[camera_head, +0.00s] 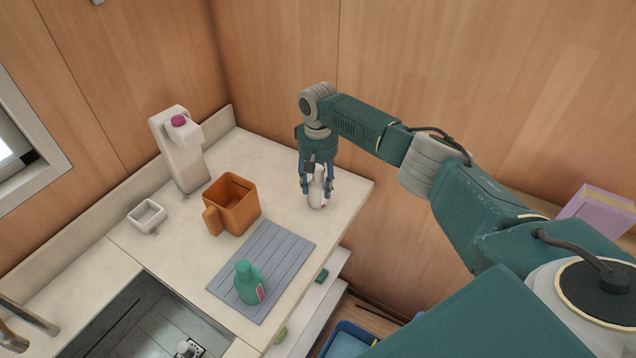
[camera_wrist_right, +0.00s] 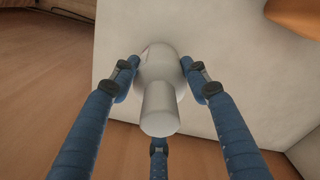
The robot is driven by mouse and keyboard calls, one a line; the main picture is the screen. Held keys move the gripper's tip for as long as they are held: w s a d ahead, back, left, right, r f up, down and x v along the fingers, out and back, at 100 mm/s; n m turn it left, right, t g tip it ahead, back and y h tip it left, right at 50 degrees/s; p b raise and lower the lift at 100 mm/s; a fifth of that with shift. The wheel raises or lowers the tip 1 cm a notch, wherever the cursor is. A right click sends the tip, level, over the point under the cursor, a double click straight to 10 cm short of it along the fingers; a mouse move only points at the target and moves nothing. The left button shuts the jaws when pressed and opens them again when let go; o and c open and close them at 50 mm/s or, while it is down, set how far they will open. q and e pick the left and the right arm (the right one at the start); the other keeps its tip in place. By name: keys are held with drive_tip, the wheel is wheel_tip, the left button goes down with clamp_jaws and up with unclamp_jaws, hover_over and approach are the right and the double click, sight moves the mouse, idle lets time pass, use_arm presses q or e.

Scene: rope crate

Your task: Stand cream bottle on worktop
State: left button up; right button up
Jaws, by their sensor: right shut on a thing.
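The cream bottle (camera_head: 317,193) is upright, or nearly so, at the back right of the worktop (camera_head: 285,215). My right gripper (camera_head: 317,188) points down from above and is shut on it. In the right wrist view the bottle (camera_wrist_right: 160,105) shows its neck toward the camera, with blue fingers around its body. My right gripper (camera_wrist_right: 160,85) has a finger on each side and a third one below in the picture. I cannot tell whether the bottle's base touches the worktop. My left gripper is not in view.
An orange mug (camera_head: 232,205) stands left of the bottle. A green bottle (camera_head: 248,283) stands on a grey ribbed mat (camera_head: 268,255) nearer the front. A white dispenser (camera_head: 178,150), a small white dish (camera_head: 147,216) and a sink (camera_head: 140,320) lie further left. The worktop's right edge is close to the bottle.

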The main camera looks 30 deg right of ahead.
sight(318, 168)
drive_tip(key=shift+f, duration=0.2)
drive_tip(key=o, duration=1.3)
drive_tip(key=shift+c, duration=0.2)
wheel_tip(318, 168, up, 12)
